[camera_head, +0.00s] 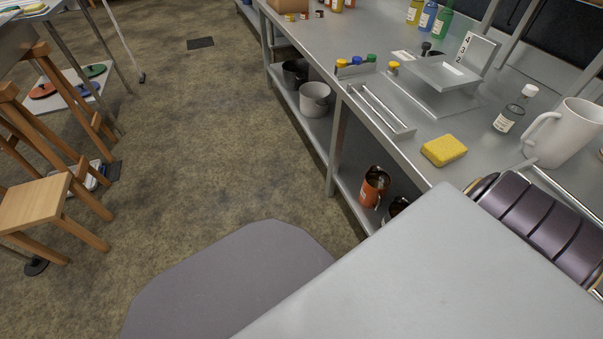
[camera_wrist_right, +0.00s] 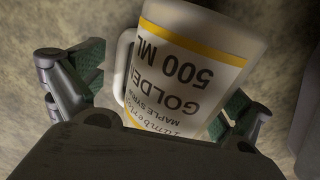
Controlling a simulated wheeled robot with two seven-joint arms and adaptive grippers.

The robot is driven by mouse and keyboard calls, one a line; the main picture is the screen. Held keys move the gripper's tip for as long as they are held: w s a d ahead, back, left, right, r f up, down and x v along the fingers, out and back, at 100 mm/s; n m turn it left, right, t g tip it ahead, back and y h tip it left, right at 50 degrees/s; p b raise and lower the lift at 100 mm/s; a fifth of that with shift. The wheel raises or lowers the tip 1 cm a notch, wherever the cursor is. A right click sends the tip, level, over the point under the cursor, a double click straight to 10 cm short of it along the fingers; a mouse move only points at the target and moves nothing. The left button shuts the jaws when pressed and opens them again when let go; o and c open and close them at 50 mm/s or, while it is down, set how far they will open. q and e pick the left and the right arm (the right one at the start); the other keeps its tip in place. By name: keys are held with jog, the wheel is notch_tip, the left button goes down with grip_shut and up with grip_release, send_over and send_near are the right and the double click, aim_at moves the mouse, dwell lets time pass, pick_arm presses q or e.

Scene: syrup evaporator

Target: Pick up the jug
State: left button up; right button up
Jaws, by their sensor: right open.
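A white jug (camera_wrist_right: 190,70) with a yellow band and the printed words "GOLDEN" and "500 ML" fills the middle of the right wrist view. Its handle is on its left side. My right gripper (camera_wrist_right: 163,95) is open, with one green-padded finger on each side of the jug; I cannot tell whether either pad touches it. What bears the jug is hidden. In the head view a plain white jug (camera_head: 570,132) stands on the steel bench at the right, its handle to the left; I cannot tell if it is the same one. My left gripper is not in view.
The steel bench (camera_head: 480,165) holds a yellow sponge (camera_head: 444,150), a dark bottle with a white cap (camera_head: 515,108), a metal tray (camera_head: 380,108) and a scale-like stand (camera_head: 448,72). Pots (camera_head: 314,98) sit on the lower shelf. Wooden stools (camera_head: 40,200) stand at left; the floor between is clear.

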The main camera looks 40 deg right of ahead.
jog(key=shift+c, duration=0.3)
jog(key=shift+d, duration=0.15)
jog(key=c, duration=2)
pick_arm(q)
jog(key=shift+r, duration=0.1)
pick_arm(e)
jog(key=shift+r, duration=0.1)
